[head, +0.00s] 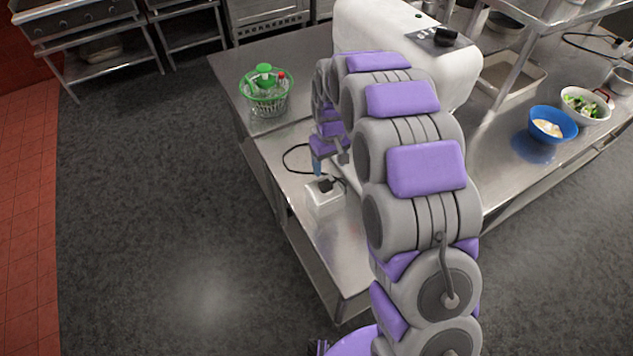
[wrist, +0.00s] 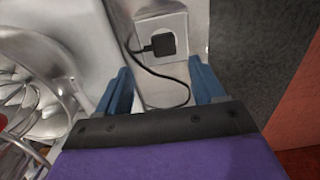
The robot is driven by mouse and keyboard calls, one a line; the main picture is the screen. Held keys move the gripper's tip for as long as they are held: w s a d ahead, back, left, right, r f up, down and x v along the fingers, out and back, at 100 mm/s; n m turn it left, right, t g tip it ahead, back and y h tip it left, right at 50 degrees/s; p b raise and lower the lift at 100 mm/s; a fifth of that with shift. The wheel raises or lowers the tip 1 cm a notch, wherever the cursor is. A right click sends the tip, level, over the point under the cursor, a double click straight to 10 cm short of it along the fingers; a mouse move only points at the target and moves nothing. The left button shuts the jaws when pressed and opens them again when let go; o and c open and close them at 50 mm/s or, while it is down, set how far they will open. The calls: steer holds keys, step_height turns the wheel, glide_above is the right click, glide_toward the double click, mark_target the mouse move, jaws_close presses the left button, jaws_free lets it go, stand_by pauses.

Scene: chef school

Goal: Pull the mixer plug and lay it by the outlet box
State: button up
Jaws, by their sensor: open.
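The black mixer plug (wrist: 162,44) sits in the socket face of the white outlet box (wrist: 180,20). In the head view the plug (head: 327,185) shows on top of the box (head: 323,200), on the steel table. A black cord (wrist: 178,78) runs from the plug and curves back on the table between my fingers. My gripper (wrist: 165,85) is open and empty, its blue fingers spread wide and pointing towards the box, with the plug beyond the tips. In the head view my gripper (head: 318,166) is just behind the box. The white mixer (head: 410,50) stands at the back, partly hidden by my arm.
The steel table (head: 340,255) has bare room in front of the box. A blue bowl (head: 552,125) and a white bowl of greens (head: 585,105) stand on the right counter. Grey floor lies left.

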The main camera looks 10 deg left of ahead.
mark_target(327, 184)
steer(key=a, duration=0.3)
steer(key=shift+w+f, duration=0.15)
steer(key=shift+f, duration=0.1)
steer(key=d, duration=0.4)
steer(key=shift+r, duration=0.15)
steer(key=shift+d, duration=0.25)
steer(key=shift+a+f, duration=0.1)
steer(key=shift+f, duration=0.3)
steer(key=a+f+b, duration=0.1)
steer(key=a+f, duration=0.3)
steer(key=shift+a+f, duration=0.1)
steer(key=shift+f, duration=0.05)
steer(key=d+f, duration=0.3)
steer(key=d, duration=0.1)
steer(key=shift+f+b, duration=0.3)
steer(key=shift+b, duration=0.05)
steer(key=shift+a+f, duration=0.2)
steer(key=shift+a, duration=1.25)
steer(key=shift+d, duration=0.8)
